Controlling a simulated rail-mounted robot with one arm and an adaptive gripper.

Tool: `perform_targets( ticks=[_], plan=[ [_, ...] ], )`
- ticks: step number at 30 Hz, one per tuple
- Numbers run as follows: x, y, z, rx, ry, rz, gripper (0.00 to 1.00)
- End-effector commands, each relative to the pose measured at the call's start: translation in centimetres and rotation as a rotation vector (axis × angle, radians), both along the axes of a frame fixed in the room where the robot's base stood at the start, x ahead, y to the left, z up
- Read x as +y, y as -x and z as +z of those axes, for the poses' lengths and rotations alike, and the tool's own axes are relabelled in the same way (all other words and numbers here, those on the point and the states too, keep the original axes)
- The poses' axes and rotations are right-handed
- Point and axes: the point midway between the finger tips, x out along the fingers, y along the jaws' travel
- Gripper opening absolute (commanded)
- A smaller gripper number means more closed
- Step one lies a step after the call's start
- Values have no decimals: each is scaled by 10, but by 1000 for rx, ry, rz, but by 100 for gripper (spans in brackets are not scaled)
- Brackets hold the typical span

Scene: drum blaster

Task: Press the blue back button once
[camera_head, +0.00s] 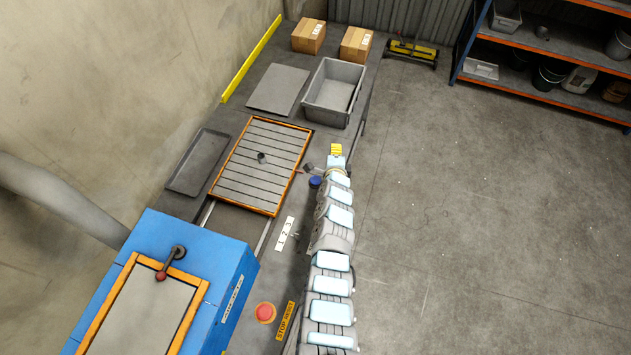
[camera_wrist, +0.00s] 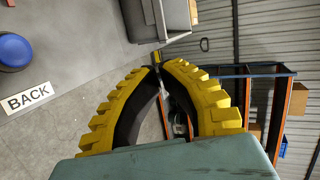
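The blue back button (camera_head: 315,182) is a round blue cap at the right edge of the workbench in the head view, partly beside my arm. In the wrist view the blue button (camera_wrist: 13,50) is at the left edge, cut off by the frame, on a dark round base. A white label reading BACK (camera_wrist: 27,97) lies beside it. My gripper (camera_wrist: 158,72) has yellow ridged fingers with dark inner pads, and its tips meet with nothing between them. In the head view my gripper (camera_head: 336,150) is above and right of the button, apart from it.
A slatted orange-framed tray (camera_head: 222,186) holds a small dark part (camera_head: 262,158). A grey bin (camera_head: 318,107) stands behind. A red stop button (camera_head: 265,312) and a blue cabinet (camera_head: 243,270) are nearer. The floor (camera_head: 480,220) to the right is clear.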

Motion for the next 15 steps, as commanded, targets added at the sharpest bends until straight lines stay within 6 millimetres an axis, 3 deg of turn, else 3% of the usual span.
perform_targets(
  ticks=[1, 6, 15],
  plan=[
    [5, -10, -9, 57, -83, 8, 0],
    [34, -16, -37, 277, -349, 30, 0],
    [62, -6, -48, 493, -568, 33, 0]
  ],
)
